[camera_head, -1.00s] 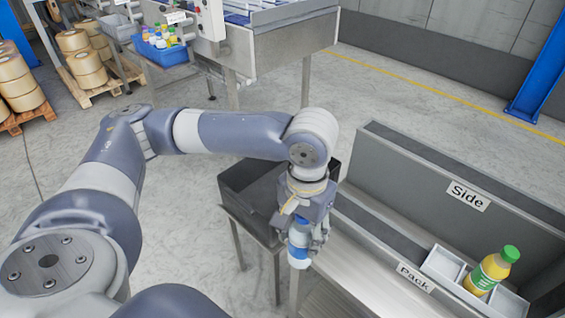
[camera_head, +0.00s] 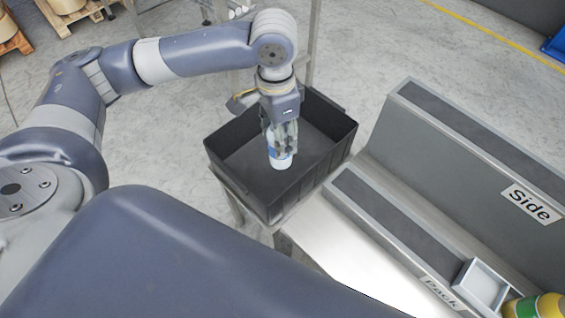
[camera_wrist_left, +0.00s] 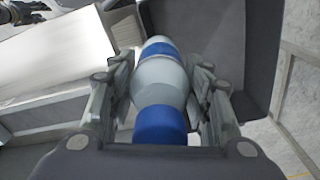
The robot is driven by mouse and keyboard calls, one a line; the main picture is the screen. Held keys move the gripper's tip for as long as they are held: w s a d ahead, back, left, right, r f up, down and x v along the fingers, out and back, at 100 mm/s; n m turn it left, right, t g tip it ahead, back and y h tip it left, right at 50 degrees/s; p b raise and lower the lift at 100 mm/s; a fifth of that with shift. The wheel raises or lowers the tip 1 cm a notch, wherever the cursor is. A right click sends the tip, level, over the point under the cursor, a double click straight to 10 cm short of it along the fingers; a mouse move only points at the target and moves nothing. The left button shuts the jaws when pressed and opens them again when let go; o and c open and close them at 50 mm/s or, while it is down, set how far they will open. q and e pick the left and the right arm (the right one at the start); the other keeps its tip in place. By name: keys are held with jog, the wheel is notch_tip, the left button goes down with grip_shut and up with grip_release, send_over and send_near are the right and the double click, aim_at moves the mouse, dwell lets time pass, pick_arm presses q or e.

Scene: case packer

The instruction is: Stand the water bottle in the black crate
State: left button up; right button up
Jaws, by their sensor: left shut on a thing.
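The water bottle (camera_head: 281,158), pale with a blue label, hangs upright in my left gripper (camera_head: 283,135). The gripper is shut on it. In the left wrist view the bottle (camera_wrist_left: 160,85) lies between the two fingers. The black crate (camera_head: 233,187) is on a stand in the middle of the head view, and the bottle shows in front of its open inside. I cannot tell whether the bottle's base touches the crate floor. The crate's inside looks otherwise empty. My right gripper is not in view.
Right of the crate is a grey packing station with a "Side" label (camera_head: 531,204), a "Pack" label (camera_head: 443,293) and a small grey tray (camera_head: 482,287). A bottle with a green cap (camera_head: 524,307) lies at the lower right edge.

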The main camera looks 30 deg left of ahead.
pick_arm(q)
jog(key=f+m+b, duration=0.1)
jog(key=w+f+m, duration=0.1)
jog(key=f, duration=0.1)
jog(key=w+f+m+b, duration=0.1)
jog(key=f+m, duration=0.1)
jog(key=shift+w+a+f+b, duration=0.1)
jog(key=shift+a+f+b, duration=0.05)
jog(key=shift+a+b, duration=0.25)
jog(key=w+a+f+m+b, duration=0.1)
jog(key=f+m, duration=0.4)
jog(key=f, duration=0.5)
jog(key=w+a+f+m+b, duration=0.2)
jog(key=f+m+b, duration=0.3)
jog(key=f, duration=0.6)
jog(key=shift+w, duration=0.4)
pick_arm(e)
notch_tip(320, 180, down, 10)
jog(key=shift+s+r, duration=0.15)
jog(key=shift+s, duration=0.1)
pick_arm(q)
jog(key=shift+a+f, duration=0.1)
jog(key=shift+f, duration=0.15)
jog(key=o, duration=1.2)
jog(key=shift+o, duration=0.2)
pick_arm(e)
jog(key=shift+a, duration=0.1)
